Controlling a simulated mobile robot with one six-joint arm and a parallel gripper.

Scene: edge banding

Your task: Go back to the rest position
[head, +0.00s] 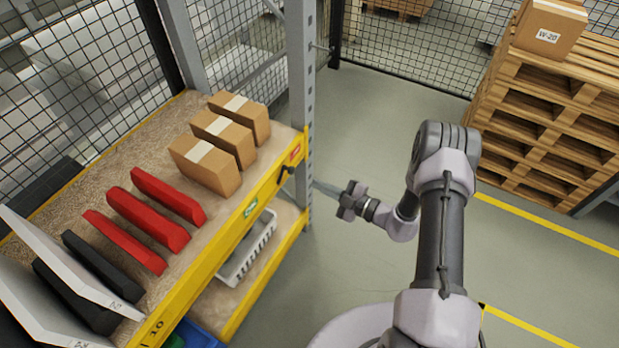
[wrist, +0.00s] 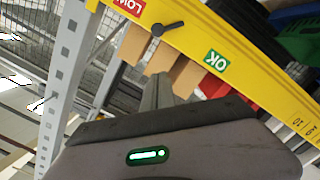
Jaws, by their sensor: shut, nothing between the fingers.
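My gripper (head: 319,186) is at the middle of the head view, just to the right of the shelf's grey upright post. Its fingers are shut and nothing shows between them. They point left, towards the post and the shelf's front edge. In the wrist view my gripper's fingers (wrist: 160,92) reach up towards the yellow shelf beam (wrist: 190,38). The arm stands to the right of the shelf, over the grey floor. Whether the fingertips touch the post or beam I cannot tell.
The shelf's yellow beam (head: 228,231) bears several red pieces (head: 147,219), several cardboard boxes (head: 207,165), and black and white panels. A white basket (head: 248,249) sits on the level below. Stacked pallets (head: 545,115) stand at the right. The floor (head: 375,110) between is clear.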

